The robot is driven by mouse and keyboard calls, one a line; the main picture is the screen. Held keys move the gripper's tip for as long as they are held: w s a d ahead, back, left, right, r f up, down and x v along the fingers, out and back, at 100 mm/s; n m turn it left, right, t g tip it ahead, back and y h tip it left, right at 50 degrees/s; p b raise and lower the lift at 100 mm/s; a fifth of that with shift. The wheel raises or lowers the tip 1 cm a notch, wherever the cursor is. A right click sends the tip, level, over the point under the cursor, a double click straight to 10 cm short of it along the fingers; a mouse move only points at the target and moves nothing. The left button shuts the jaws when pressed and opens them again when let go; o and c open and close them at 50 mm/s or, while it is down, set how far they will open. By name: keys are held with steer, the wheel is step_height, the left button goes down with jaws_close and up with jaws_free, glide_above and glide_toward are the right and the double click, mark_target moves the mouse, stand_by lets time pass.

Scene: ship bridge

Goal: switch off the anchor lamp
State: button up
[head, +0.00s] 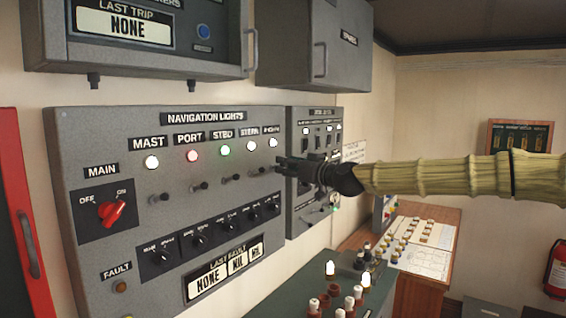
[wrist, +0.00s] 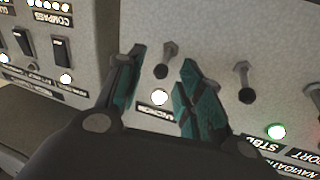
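The navigation lights panel (head: 120,255) is on the wall in the head view, with a row of lit lamps above a row of toggle switches. The anchor lamp (head: 273,143) at the right end glows white. It also shows in the wrist view (wrist: 160,97), just below and between my fingers. My gripper (head: 280,164) is at the anchor switch, which it hides in the head view. In the wrist view my gripper (wrist: 160,80) is open, with the anchor switch (wrist: 168,55) in the gap between its fingers. No contact with the lever is visible.
The stern switch (wrist: 243,80) stands close beside my right finger in the wrist view. A second grey panel (head: 315,195) adjoins on the right. A red main switch (head: 112,210) is at the left. A green console (head: 300,298) with knobs stands below.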

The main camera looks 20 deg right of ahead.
steer(key=shift+p+x, duration=0.5)
steer(key=shift+x, duration=0.9)
jaws_close()
